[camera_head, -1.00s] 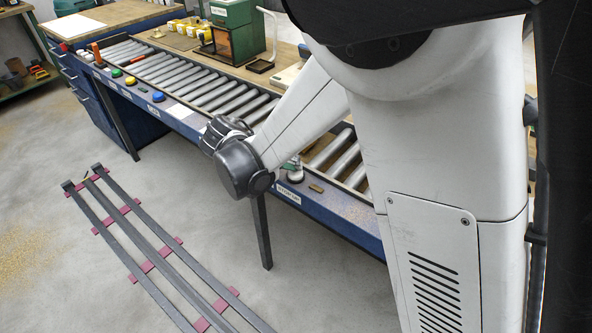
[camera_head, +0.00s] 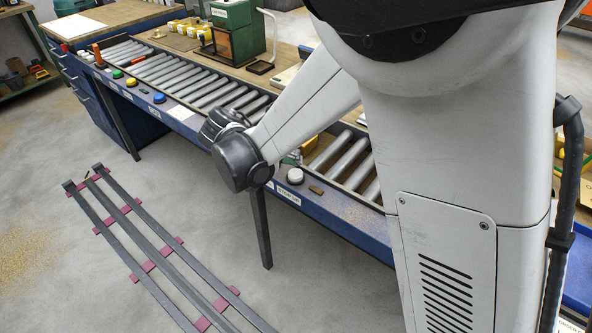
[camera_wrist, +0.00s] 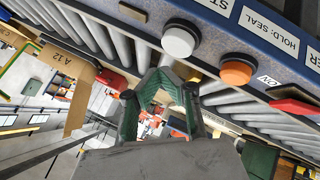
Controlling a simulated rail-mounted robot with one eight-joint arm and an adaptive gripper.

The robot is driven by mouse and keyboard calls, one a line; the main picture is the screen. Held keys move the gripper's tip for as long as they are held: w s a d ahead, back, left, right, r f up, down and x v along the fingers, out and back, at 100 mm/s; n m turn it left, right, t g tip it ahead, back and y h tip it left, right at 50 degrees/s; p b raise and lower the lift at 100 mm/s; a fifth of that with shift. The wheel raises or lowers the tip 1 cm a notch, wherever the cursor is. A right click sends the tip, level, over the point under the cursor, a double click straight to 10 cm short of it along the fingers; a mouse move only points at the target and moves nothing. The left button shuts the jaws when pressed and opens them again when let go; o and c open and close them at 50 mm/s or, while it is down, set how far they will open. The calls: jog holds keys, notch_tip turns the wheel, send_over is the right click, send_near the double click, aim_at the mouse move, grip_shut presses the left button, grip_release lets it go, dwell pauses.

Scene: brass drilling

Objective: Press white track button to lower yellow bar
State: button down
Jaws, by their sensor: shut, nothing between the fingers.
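A white round button (camera_head: 295,176) on a dark base sits on the blue front rail of the roller table, above a label, in the head view. In the wrist view a pale button (camera_wrist: 178,42) lies just beyond my gripper (camera_wrist: 162,76), with an orange button (camera_wrist: 236,72) to its right. My gripper's green fingers are shut and empty. They look apart from the pale button, though depth is hard to judge. In the head view my dark wrist hides most of the gripper; a small green part shows behind the white button. I cannot clearly identify the yellow bar.
The roller conveyor (camera_head: 213,86) runs along the table.

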aim_at(295, 173)
jog(key=shift+r+p, duration=1.15)
jog(key=shift+r, duration=1.25)
jog(key=shift+d+r, duration=0.1)
jog(key=shift+d, duration=0.05)
jog(key=s+d+r+n+t+y, duration=0.1)
jog(key=s+d+r+y, duration=0.3)
jog(key=s+d, duration=0.4)
jog(key=s+d+r+n+t+y, duration=0.1)
jog(key=s+d+r+y, duration=0.2)
jog(key=s, duration=1.1)
jog(key=d+r, duration=0.3)
jog(key=d, duration=0.3)
jog(key=shift+s+n+y, duration=0.15)
jog(key=shift+n+y, duration=0.25)
